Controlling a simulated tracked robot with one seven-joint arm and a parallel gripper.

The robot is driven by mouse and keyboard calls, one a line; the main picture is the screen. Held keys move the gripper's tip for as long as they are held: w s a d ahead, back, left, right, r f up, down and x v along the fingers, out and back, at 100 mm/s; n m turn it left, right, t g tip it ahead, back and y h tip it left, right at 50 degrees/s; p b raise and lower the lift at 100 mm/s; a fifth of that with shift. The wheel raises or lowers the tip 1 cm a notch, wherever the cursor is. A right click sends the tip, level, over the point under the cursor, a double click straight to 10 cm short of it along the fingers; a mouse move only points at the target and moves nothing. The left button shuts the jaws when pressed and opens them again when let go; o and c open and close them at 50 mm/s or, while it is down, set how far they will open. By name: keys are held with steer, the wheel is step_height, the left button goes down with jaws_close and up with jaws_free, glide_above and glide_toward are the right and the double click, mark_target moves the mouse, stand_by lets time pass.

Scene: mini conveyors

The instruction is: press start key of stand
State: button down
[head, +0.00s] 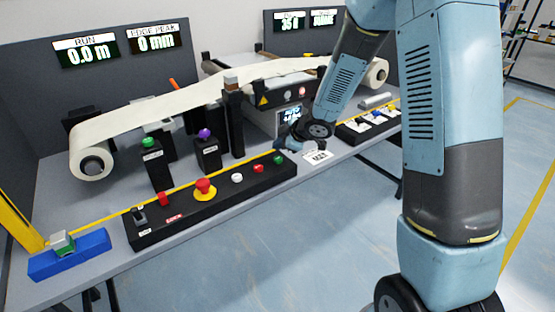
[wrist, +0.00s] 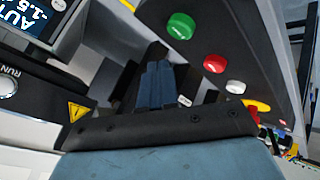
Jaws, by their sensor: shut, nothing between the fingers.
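A long black control box (head: 215,194) lies along the table's front edge. A green button (head: 279,160) is at its right end; it also shows large in the wrist view (wrist: 180,26). A red button, a white button and a red mushroom button on yellow follow to the left. A grey machine with a lit AUTO display (head: 290,116) stands behind; the wrist view shows this display (wrist: 28,14) and a round white key (wrist: 8,86) beside the word RUN. My gripper (head: 283,141) is shut and empty near the green button; its fingers (wrist: 158,68) appear apart from it.
A white web roll (head: 91,165) and its strip run above the table. A green-knobbed post (head: 152,165) and a purple-knobbed post (head: 207,152) stand behind the box. A blue block (head: 69,254) is at left. A black rocker box (head: 368,123) lies right.

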mark_target(280, 160)
steer(key=shift+r, duration=1.5)
